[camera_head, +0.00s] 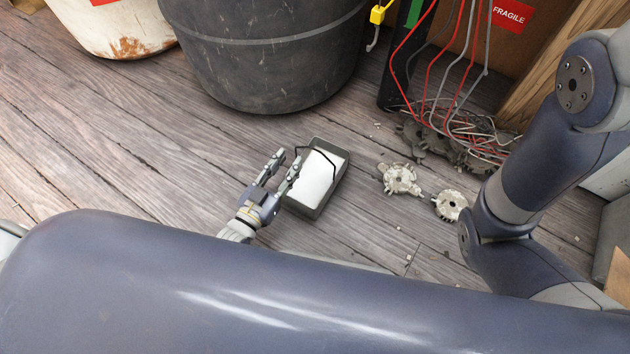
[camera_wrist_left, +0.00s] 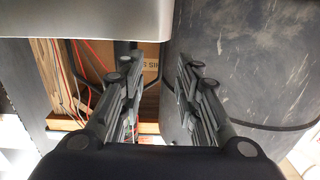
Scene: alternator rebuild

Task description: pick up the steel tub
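The steel tub (camera_head: 333,191) is a small grey rectangular box with a white inside and a thin black wire handle (camera_head: 322,153) across its far part. It sits on the plank floor in the middle of the head view. My left gripper (camera_head: 286,161) is at the tub's left side, its fingers apart and nothing seen between them. One finger is close to the tub's edge; I cannot tell if it touches. In the left wrist view both fingers of the gripper (camera_wrist_left: 153,75) are spread, and a grey surface, perhaps the tub (camera_wrist_left: 80,20), fills the top left. My right gripper is out of view.
A large black barrel (camera_head: 265,70) stands behind the tub, with a rusty white drum (camera_head: 115,25) at the far left. Pale metal parts (camera_head: 400,179) lie right of the tub. Red and grey wires (camera_head: 465,115) hang before a box marked FRAGILE. The planks to the left are clear.

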